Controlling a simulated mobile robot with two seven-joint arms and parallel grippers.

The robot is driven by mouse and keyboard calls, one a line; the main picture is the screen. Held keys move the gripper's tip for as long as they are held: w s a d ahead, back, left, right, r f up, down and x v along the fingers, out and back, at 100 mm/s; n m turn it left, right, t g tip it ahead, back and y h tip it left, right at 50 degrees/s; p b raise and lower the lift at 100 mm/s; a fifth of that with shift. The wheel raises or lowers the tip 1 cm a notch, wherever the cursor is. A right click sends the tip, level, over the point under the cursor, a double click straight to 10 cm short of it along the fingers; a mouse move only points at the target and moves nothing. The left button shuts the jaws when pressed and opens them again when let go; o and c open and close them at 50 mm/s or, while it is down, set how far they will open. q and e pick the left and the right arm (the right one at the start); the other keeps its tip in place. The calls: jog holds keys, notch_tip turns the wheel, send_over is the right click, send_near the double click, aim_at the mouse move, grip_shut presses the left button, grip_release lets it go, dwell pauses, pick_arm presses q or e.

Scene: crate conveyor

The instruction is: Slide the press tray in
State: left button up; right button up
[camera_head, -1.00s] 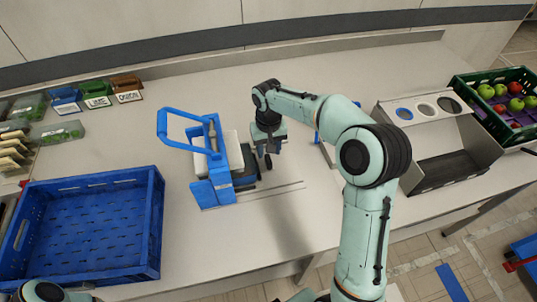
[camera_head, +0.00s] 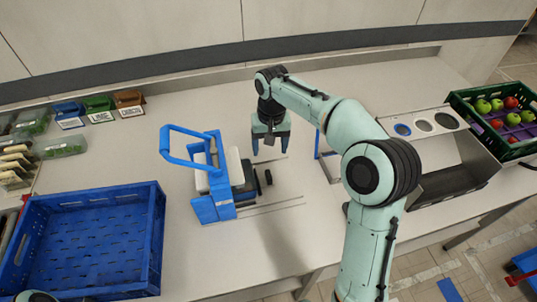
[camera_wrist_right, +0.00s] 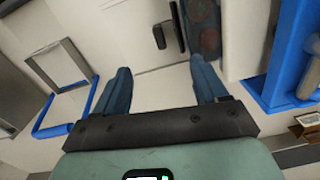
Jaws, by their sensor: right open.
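The press (camera_head: 222,207) has a blue frame, and its blue lever (camera_head: 180,158) is raised. The dark press tray (camera_head: 247,187) sits at the press's right side, most of it hidden under the white block. Its black knob (camera_head: 268,177) points right, above the thin rails on the table. The wrist view shows the tray's knob (camera_wrist_right: 159,37) and round reddish discs (camera_wrist_right: 207,38) in the tray. My right gripper (camera_head: 271,150) is open and empty behind the knob, apart from it; its fingers also show in the wrist view (camera_wrist_right: 160,70). My left gripper is out of view.
A blue crate (camera_head: 155,240) stands empty at left. A blue-framed stand (camera_head: 322,158) is right of my gripper. A metal unit with round holes (camera_head: 470,150) and a green crate of apples (camera_head: 525,152) stand at right. Small labelled bins (camera_head: 100,108) stand at back left.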

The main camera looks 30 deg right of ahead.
aim_at(269, 174)
jog(key=s+d+f+m+t+y, duration=0.15)
jog(key=d+m+y, duration=0.3)
jog(key=m, duration=1.25)
jog(key=shift+h, duration=0.25)
jog(key=b+x, duration=0.1)
jog(key=x, duration=1.1)
jog(key=shift+d, duration=0.15)
jog(key=shift+b+x, duration=0.3)
jog(key=shift+x, duration=0.5)
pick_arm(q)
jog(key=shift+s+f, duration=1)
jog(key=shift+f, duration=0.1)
